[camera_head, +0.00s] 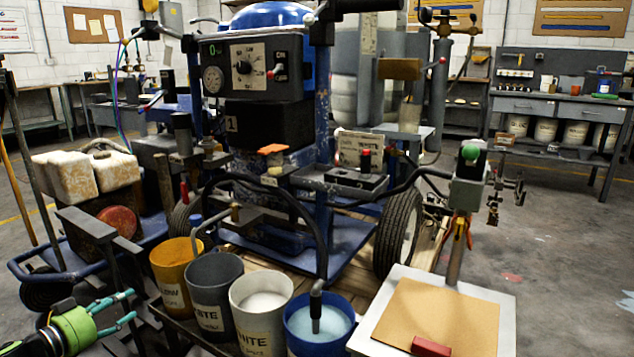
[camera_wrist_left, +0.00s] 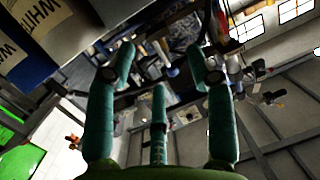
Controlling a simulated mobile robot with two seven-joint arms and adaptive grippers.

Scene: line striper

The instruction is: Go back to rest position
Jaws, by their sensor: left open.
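My left gripper (camera_head: 126,308), green and black with teal fingers, is at the lower left of the head view. It is to the left of the row of buckets, apart from them. In the left wrist view its fingers (camera_wrist_left: 165,75) are spread open with nothing between them. My right gripper is in neither view. The line striper (camera_head: 262,80), with a grey control box, a blue frame and black wheels, stands in the middle of the head view.
A yellow bucket (camera_head: 175,272), a grey one (camera_head: 212,290), a white one (camera_head: 262,322) and a blue one (camera_head: 318,332) stand in front of the striper. A white board with a brown sheet (camera_head: 425,310) and red block (camera_head: 430,346) is at right. Open floor (camera_head: 575,230) lies further right.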

